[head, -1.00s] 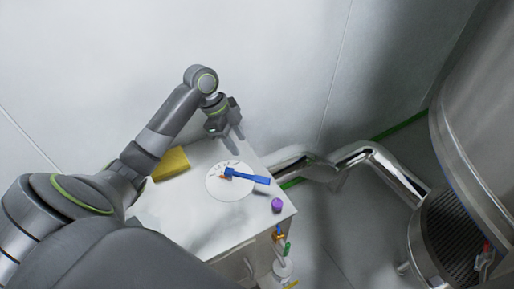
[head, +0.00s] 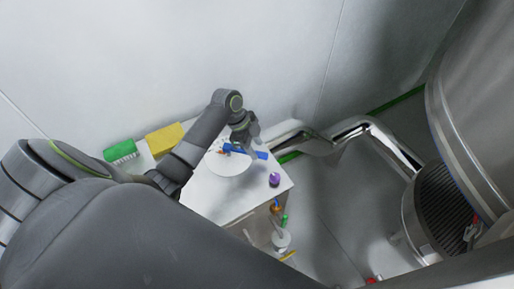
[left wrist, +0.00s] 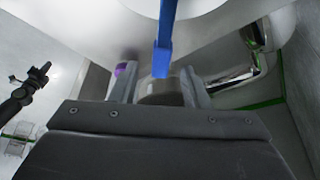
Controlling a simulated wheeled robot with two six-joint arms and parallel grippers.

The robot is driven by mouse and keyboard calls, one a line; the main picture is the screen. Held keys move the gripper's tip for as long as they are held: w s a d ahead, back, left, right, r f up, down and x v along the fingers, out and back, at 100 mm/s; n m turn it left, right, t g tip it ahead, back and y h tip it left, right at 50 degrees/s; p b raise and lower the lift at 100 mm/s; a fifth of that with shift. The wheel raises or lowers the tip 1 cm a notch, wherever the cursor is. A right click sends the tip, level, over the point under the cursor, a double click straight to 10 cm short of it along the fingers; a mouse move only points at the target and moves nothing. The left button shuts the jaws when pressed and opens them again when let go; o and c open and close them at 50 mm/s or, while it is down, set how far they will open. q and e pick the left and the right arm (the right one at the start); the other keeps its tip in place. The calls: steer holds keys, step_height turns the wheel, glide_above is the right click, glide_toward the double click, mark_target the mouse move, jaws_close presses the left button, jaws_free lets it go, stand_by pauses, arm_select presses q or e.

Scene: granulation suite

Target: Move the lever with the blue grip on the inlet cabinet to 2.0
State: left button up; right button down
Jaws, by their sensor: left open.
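The lever with the blue grip (head: 260,155) lies across a white round dial (head: 226,169) on top of the white inlet cabinet (head: 205,197). Its grip points right in the head view. A small orange-red mark shows near its inner end; the scale numbers are too small to read. My left gripper (head: 249,148) is over the lever, partly covering it. In the left wrist view, the open fingers (left wrist: 160,88) stand on either side of the blue grip (left wrist: 163,58). I cannot tell whether they touch it.
A purple knob (head: 274,180) stands near the cabinet's right edge. A yellow block (head: 165,138) and a green brush (head: 120,149) lie at its back left. Shiny pipes (head: 355,135) run behind toward a large steel vessel (head: 475,110).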

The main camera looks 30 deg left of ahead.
arm_select(q)
steer(key=shift+x, duration=1.25)
steer(key=shift+w, duration=0.1)
jaws_close()
